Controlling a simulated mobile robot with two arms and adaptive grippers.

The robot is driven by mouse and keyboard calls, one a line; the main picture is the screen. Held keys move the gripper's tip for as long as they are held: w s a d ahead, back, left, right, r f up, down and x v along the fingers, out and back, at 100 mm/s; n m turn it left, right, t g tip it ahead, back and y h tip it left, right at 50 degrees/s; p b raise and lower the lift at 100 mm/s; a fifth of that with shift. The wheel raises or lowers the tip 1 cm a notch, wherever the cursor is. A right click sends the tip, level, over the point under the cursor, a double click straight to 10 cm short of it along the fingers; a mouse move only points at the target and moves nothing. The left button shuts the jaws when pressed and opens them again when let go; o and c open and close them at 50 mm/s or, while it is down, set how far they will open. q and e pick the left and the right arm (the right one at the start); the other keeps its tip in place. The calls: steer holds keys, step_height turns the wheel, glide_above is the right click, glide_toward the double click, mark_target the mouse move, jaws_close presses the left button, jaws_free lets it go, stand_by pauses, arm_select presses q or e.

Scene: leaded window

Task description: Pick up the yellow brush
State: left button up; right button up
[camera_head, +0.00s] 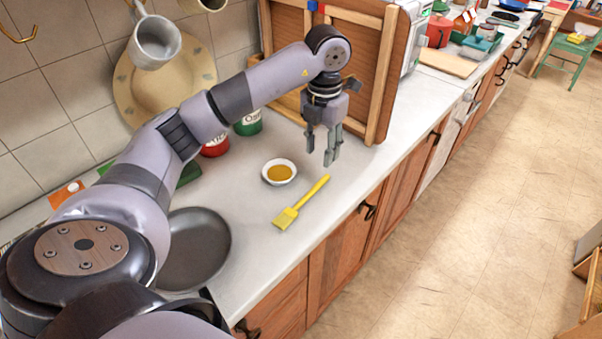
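The yellow brush (301,203) lies flat on the light countertop (243,207), near its front edge. Its bristle end points toward the lower left and its handle toward the upper right. My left gripper (321,157) hangs over the counter, pointing down, just beyond the handle end of the brush. Its fingers are apart and nothing shows between them. It does not appear to touch the brush. My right gripper is not in this view.
A small white bowl with amber liquid (279,172) stands close behind the brush. A dark pan (194,249) lies to the left. A wooden framed panel (376,75) stands behind my gripper. Red and green cans (248,124) are partly hidden by my arm.

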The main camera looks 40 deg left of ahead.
mark_target(319, 183)
arm_select(q)
steer(key=f, duration=0.3)
steer(key=shift+w+a+f+p, duration=0.15)
steer(key=shift+a+f+p, duration=0.15)
steer(key=shift+f+p, duration=0.1)
step_height(319, 183, down, 2)
steer(key=shift+d, duration=0.15)
steer(key=shift+f+p, duration=0.35)
steer(key=shift+p, duration=0.15)
steer(key=f, duration=0.1)
steer(key=f+p, duration=0.1)
steer(key=f, duration=0.1)
steer(key=shift+w+f, duration=0.3)
steer(key=shift+f, duration=0.5)
steer(key=c, duration=0.4)
jaws_close()
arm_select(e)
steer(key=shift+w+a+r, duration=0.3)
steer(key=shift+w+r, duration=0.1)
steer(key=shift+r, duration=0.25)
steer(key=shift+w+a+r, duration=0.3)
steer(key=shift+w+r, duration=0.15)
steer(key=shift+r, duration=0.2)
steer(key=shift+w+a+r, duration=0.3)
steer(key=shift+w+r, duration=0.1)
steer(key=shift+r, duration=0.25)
